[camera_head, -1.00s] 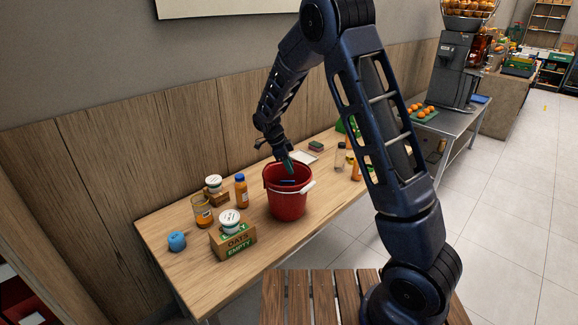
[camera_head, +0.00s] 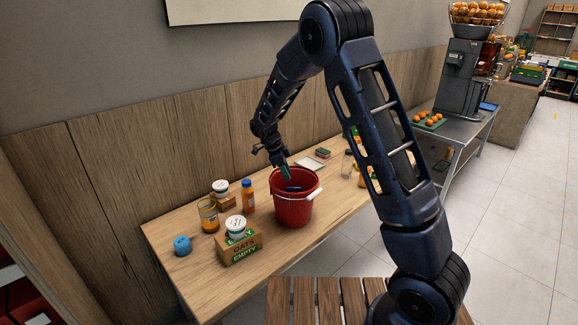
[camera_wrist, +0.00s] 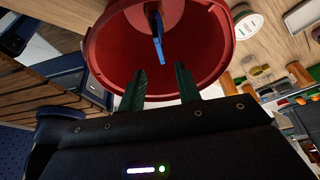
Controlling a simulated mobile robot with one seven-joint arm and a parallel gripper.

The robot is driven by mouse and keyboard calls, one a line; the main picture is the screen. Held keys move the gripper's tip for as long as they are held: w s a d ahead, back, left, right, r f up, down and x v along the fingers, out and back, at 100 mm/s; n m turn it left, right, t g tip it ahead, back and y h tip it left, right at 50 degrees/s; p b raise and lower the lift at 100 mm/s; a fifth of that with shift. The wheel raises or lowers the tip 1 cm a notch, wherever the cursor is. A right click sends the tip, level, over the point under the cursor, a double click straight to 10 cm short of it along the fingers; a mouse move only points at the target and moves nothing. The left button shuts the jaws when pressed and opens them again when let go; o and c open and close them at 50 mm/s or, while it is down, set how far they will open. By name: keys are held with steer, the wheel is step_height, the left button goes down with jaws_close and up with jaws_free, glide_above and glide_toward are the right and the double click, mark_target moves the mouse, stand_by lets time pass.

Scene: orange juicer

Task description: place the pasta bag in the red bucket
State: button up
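The red bucket (camera_head: 292,210) stands upright on the wooden table; its inside (camera_wrist: 205,60) fills the upper middle of the wrist view. A thin blue item (camera_wrist: 158,36) is in the bucket, seen nearly edge-on, and shows as a dark blue patch (camera_head: 293,188) in the head view. It may be the pasta bag, but I cannot tell. No other pasta bag is clearly visible. My gripper (camera_wrist: 160,88) has its two green fingers apart with nothing between them. In the head view my gripper (camera_head: 285,171) is at the bucket's rear rim, its tips partly inside the mouth.
Left of the bucket stand an orange bottle (camera_head: 248,196), a jar (camera_head: 208,217), an oats box (camera_head: 240,248) with a white-lidded tub on it, and a blue object (camera_head: 182,245). The table's front left is clear.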

steer(key=s+d+r+n+y, duration=0.1)
steer(key=s+d+r+n, duration=0.2)
steer(key=d+r, duration=0.35)
steer(key=s+d+r+n+t+y, duration=0.1)
steer(key=s+d+r+n, duration=0.15)
steer(key=d+r, duration=0.4)
steer(key=s+d+r+n+y, duration=0.2)
steer(key=s+d+r+n, duration=0.15)
steer(key=d+r, duration=0.35)
steer(key=s+d+r+n+t, duration=0.1)
steer(key=s+d+n, duration=0.3)
steer(key=s, duration=0.6)
steer(key=s+d+r+n+t, duration=0.2)
steer(key=s+d+n, duration=0.3)
steer(key=s+d, duration=0.3)
steer(key=s+r, duration=0.1)
steer(key=s, duration=0.2)
steer(key=shift+d+t, duration=0.15)
steer(key=shift+t, duration=0.15)
